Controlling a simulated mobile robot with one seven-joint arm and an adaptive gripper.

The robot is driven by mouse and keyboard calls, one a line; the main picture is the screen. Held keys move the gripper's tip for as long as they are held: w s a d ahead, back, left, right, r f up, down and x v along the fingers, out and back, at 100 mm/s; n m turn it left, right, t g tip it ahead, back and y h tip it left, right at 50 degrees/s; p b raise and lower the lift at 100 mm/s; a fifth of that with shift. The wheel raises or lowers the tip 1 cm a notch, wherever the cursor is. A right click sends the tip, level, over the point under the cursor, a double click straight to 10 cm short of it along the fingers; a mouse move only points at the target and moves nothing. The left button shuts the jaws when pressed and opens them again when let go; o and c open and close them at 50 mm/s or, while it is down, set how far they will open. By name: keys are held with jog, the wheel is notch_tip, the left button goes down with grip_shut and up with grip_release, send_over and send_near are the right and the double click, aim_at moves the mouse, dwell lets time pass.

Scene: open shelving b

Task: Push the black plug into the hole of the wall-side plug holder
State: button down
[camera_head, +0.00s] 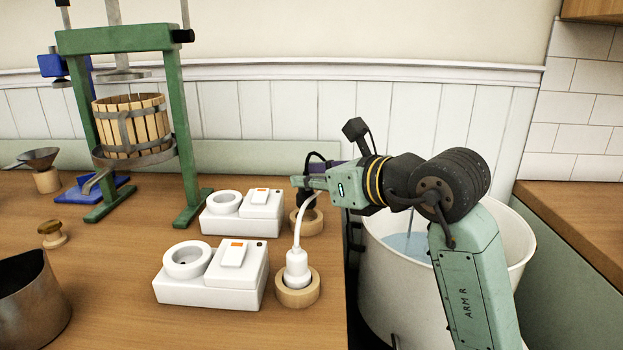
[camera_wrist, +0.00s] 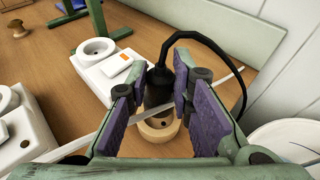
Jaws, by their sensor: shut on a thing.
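The black plug (camera_wrist: 158,88) is upright between my finger pads, its black cord arching up and to the right in the wrist view. In the head view the plug (camera_head: 307,201) is partly hidden under my fingers. My gripper (camera_head: 300,183) is shut on the black plug; the wrist view shows the gripper (camera_wrist: 160,98) with a purple pad on either side. The wall-side plug holder, a round wooden ring (camera_head: 309,226), is below the plug. In the wrist view part of the ring (camera_wrist: 158,137) and a dark hole show; I cannot tell whether the plug's tip touches it.
A white socket block with switch (camera_head: 240,222) stands left of the holder, another (camera_head: 210,292) nearer. A white plug (camera_head: 297,262) sits in the near wooden holder (camera_head: 298,294); its cord crosses beneath my fingers. A green press (camera_head: 185,140) stands behind left. A white tub (camera_head: 385,285) is right of the table edge.

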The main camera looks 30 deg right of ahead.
aim_at(311, 195)
jog(key=shift+f+b, duration=1.6)
jog(key=shift+b, duration=0.45)
dwell(2.0)
dwell(0.4)
jog(key=c, duration=1.3)
grip_release()
jog(key=shift+c, duration=0.2)
jog(key=shift+o, duration=0.3)
jog(key=shift+o, duration=1.2)
jog(key=shift+s, duration=0.1)
jog(key=shift+v, duration=3.4)
